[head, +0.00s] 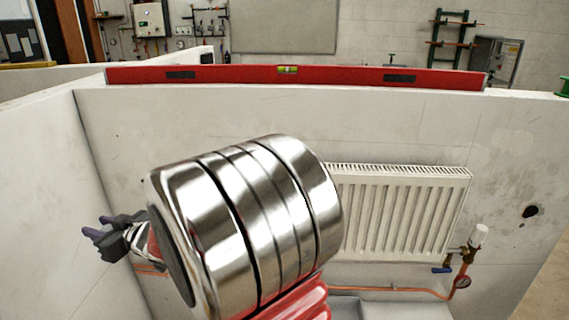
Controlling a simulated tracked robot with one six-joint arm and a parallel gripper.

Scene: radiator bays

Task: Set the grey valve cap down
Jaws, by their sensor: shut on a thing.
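My gripper (113,236) is at the left, low in front of the bay's side wall, with its dark fingers pointing left. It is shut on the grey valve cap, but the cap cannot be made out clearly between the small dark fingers. My large shiny arm joint fills the middle and hides part of the bay. A pale valve head (480,235) stands on the brass valve (465,258) at the radiator's lower right, far from my gripper.
A white radiator (400,212) hangs on the back wall. Copper pipe (400,291) runs below it. A red spirit level (335,75) lies along the wall top. The side wall (45,170) bounds the left. The bay floor is largely hidden.

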